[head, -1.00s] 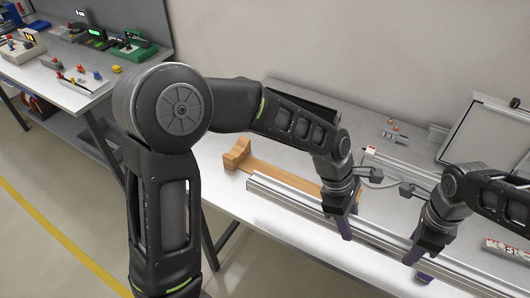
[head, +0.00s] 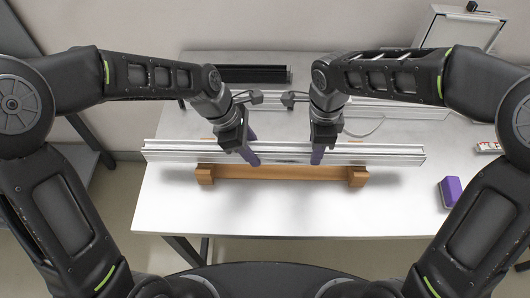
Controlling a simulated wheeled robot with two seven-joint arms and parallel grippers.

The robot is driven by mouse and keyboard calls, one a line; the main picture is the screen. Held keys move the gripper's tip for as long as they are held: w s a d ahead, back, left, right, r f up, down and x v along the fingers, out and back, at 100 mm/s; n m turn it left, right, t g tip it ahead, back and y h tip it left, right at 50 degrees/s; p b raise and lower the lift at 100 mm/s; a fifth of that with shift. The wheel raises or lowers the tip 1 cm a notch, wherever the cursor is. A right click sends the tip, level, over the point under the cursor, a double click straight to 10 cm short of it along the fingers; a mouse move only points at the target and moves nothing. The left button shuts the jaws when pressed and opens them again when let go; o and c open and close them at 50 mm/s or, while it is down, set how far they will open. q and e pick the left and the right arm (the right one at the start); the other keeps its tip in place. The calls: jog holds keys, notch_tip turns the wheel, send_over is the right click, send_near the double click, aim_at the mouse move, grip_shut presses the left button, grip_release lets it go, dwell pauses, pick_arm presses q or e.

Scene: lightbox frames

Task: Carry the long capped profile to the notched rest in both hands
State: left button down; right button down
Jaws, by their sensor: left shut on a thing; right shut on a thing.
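The long silver profile (head: 385,153) runs left to right across the head view, over the wooden notched rest (head: 280,172). The rest's two end blocks show below the profile's near side, and small wooden parts peek out behind it. I cannot tell whether the profile touches the rest or hangs just above it. My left gripper (head: 250,157) is shut on the profile left of its middle. My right gripper (head: 317,155) is shut on it right of the middle. The profile looks about level, with both ends reaching past the rest.
A purple block (head: 451,192) lies on the white table (head: 300,215) at the right. A black bar (head: 240,74) and silver rails (head: 400,108) lie towards the back. A light box (head: 460,28) stands at the back right.

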pick_arm(q)
jog(key=shift+w+a+f, duration=0.15)
jog(key=shift+w+a, duration=0.05)
jog(key=shift+a, duration=0.1)
pick_arm(e)
jog(key=shift+w+a+f, duration=0.1)
jog(key=shift+w+a, duration=0.1)
jog(key=shift+a, duration=0.1)
